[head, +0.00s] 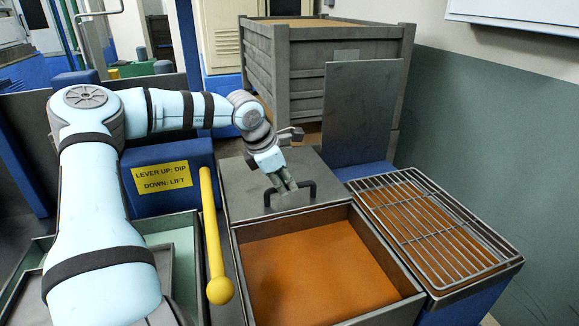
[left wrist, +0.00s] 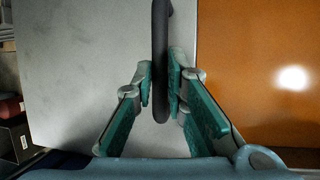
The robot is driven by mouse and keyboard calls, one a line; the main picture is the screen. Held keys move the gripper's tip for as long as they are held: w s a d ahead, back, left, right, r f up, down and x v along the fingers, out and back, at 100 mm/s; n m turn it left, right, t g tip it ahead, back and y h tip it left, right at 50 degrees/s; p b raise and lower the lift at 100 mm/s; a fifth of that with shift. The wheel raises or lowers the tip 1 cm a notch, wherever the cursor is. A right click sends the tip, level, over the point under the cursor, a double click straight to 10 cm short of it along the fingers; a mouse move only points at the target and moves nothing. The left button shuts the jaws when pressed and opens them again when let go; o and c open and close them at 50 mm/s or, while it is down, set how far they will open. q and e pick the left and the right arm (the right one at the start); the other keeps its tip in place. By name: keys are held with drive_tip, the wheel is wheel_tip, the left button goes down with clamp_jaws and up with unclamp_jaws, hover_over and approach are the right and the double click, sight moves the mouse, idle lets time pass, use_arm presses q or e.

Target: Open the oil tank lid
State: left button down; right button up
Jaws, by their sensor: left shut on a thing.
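The oil tank lid (head: 238,187) is a grey metal plate with a dark bar handle (head: 309,186). It lies over the back part of the tank (head: 351,212), and the front part shows orange-brown oil (head: 315,268). My left gripper (head: 288,190) is at the handle. In the left wrist view my left gripper (left wrist: 162,85) has its green-padded fingers on both sides of the dark handle (left wrist: 160,60), shut on it. The grey lid (left wrist: 85,70) is to the left there and the orange oil (left wrist: 260,70) to the right. My right gripper is not in view.
A yellow lever (head: 210,225) with a ball end stands left of the tank, beside a blue box with a yellow sign (head: 163,180). A wire rack (head: 430,225) is to the right. An upright grey panel (head: 362,115) and a large grey crate (head: 280,80) stand behind.

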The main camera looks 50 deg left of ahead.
use_arm(q)
drive_tip(key=c, duration=1.6)
unclamp_jaws()
drive_tip(key=shift+s, duration=0.2)
drive_tip(key=shift+w+d, duration=0.1)
drive_tip(key=shift+r, duration=0.4)
drive_tip(key=v, duration=1.1)
drive_tip(key=shift+s, duration=0.25)
